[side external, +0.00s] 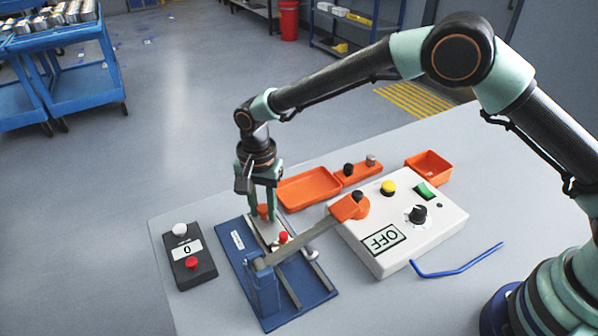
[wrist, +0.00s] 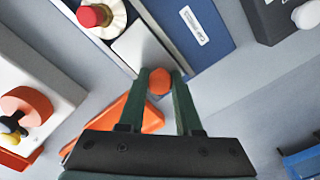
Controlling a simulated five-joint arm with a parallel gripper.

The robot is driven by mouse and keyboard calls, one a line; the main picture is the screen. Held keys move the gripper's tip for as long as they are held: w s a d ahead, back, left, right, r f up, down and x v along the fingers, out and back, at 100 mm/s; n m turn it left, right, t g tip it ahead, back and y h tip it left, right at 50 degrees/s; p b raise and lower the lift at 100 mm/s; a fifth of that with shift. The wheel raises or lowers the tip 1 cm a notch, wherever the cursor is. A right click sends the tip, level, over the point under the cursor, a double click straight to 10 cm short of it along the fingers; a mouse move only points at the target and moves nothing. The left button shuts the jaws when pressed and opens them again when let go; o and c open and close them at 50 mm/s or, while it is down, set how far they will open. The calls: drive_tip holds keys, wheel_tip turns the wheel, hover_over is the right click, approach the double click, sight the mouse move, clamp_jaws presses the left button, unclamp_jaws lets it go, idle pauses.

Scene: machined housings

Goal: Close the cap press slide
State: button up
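The cap press has a blue base (side external: 236,262) with metal rails, and its slide is a pale metal plate (wrist: 140,47). An orange knob (wrist: 159,80) stands at the slide's far end. A round housing with a red cap (side external: 283,237) rests on the slide and also shows in the wrist view (wrist: 92,15). My gripper (wrist: 162,77) points down at the knob, one green finger on each side. The knob fills the gap between the fingertips, so the gripper looks shut on it. In the side view the fingers partly hide the knob.
The press lever (side external: 305,237) with its orange handle crosses above the base. A white control box (side external: 400,230) marked OFF stands to the right, and a black counter box (side external: 189,262) to the left. Orange trays (side external: 308,188) lie behind. A blue hex key (side external: 455,270) lies in front.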

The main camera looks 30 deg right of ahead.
clamp_jaws()
idle(1.1)
